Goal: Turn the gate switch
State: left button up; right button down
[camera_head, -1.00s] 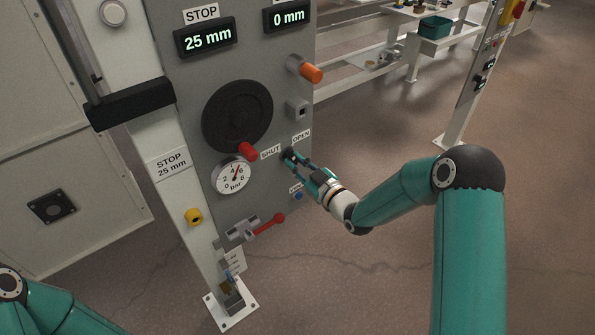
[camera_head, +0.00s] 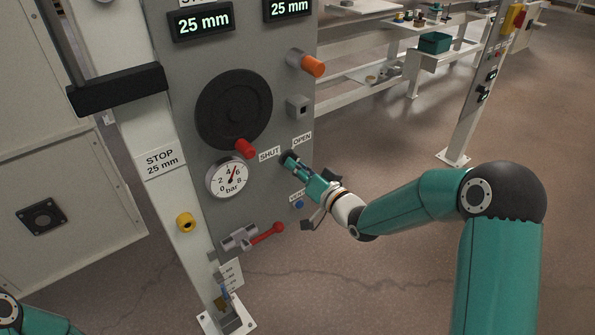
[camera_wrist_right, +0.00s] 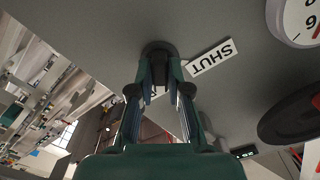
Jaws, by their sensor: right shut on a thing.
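The gate switch (camera_head: 287,158) is a small dark knob on the grey panel, between the SHUT label (camera_head: 269,154) and the OPEN label (camera_head: 302,139). My right gripper (camera_head: 291,162) is at the knob with its fingers shut on it. In the right wrist view the dark knob (camera_wrist_right: 158,50) sits between the two fingertips, and the SHUT label (camera_wrist_right: 210,58) is beside it. The fingers hide part of the knob, so its pointing direction cannot be told. Both displays, the left one (camera_head: 202,24) and the right one (camera_head: 289,8), read 25 mm. My left gripper is not in view.
The panel (camera_head: 180,95) also carries a black handwheel (camera_head: 233,108) with a red grip, a pressure gauge (camera_head: 229,177), an orange knob (camera_head: 312,66) and a red-handled lever (camera_head: 265,233). A yellow button (camera_head: 186,222) is on the white post. Open floor lies to the right.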

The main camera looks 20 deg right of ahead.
jog(key=shift+f+m, duration=0.1)
jog(key=shift+m, duration=0.8)
jog(key=shift+d, duration=0.1)
jog(key=c, duration=1.1)
grip_release()
jog(key=v, duration=1.2)
